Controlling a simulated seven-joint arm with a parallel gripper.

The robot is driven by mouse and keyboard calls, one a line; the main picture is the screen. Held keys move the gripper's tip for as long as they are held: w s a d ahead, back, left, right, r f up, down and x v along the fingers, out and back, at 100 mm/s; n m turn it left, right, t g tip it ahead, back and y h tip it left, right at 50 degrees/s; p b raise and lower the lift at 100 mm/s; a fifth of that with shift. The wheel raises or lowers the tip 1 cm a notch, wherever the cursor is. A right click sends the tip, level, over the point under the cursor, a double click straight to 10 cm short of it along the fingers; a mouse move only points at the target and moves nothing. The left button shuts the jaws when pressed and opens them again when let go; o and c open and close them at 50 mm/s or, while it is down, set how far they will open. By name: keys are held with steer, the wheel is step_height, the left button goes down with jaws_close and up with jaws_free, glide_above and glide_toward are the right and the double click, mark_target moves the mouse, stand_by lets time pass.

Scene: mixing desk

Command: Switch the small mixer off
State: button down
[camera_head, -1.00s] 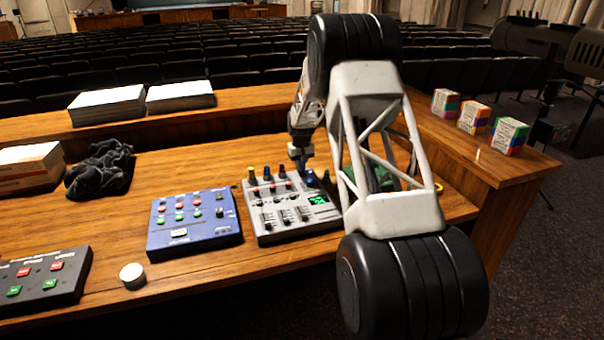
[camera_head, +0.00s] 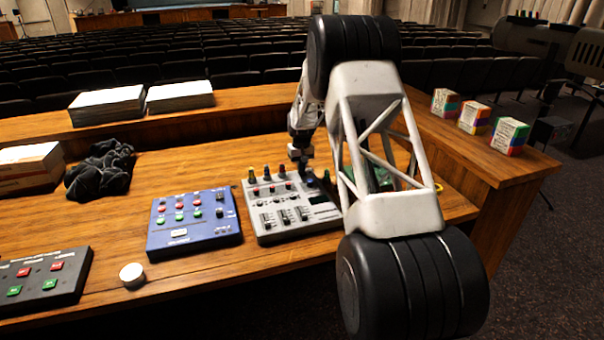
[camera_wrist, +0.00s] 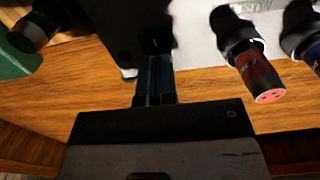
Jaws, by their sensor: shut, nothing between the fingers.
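The small grey mixer (camera_head: 290,205) sits on the wooden desk, partly behind my arm at its right end. Its little display (camera_head: 319,199) is dark. Coloured plugs stand along its back edge; a red plug (camera_wrist: 262,80) shows close up in the wrist view, beside part of the mixer's pale body (camera_wrist: 195,35). My gripper (camera_head: 299,157) is just above and behind the mixer's back edge. In the wrist view its fingers (camera_wrist: 155,80) are together with nothing held. I cannot make out the mixer's power switch.
A blue button box (camera_head: 194,222) lies left of the mixer, with a white round puck (camera_head: 132,275) and a dark button box (camera_head: 42,278) further left. A green thing (camera_wrist: 18,60) is near my gripper. Dark cloth (camera_head: 100,170) lies behind.

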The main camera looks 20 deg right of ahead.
steer(key=shift+r, duration=3.35)
steer(key=shift+r, duration=0.1)
steer(key=shift+s+a+r, duration=0.1)
steer(key=shift+s+r, duration=0.05)
steer(key=shift+s, duration=0.05)
steer(key=s+a+r, duration=0.3)
steer(key=s+r, duration=0.4)
steer(key=s, duration=0.3)
steer(key=s+a+r+t, duration=0.1)
steer(key=s+a+r, duration=0.3)
steer(key=s+r, duration=0.45)
steer(key=s+a+r, duration=0.3)
steer(key=s+r, duration=0.2)
steer(key=s, duration=0.7)
steer(key=s+a+f, duration=0.1)
steer(key=s+a, duration=0.1)
steer(key=s, duration=1.6)
steer(key=s+a+f+t, duration=0.1)
steer(key=s+a+f, duration=0.1)
steer(key=s, duration=1.6)
steer(key=shift+a+t, duration=0.3)
steer(key=shift+a, duration=0.3)
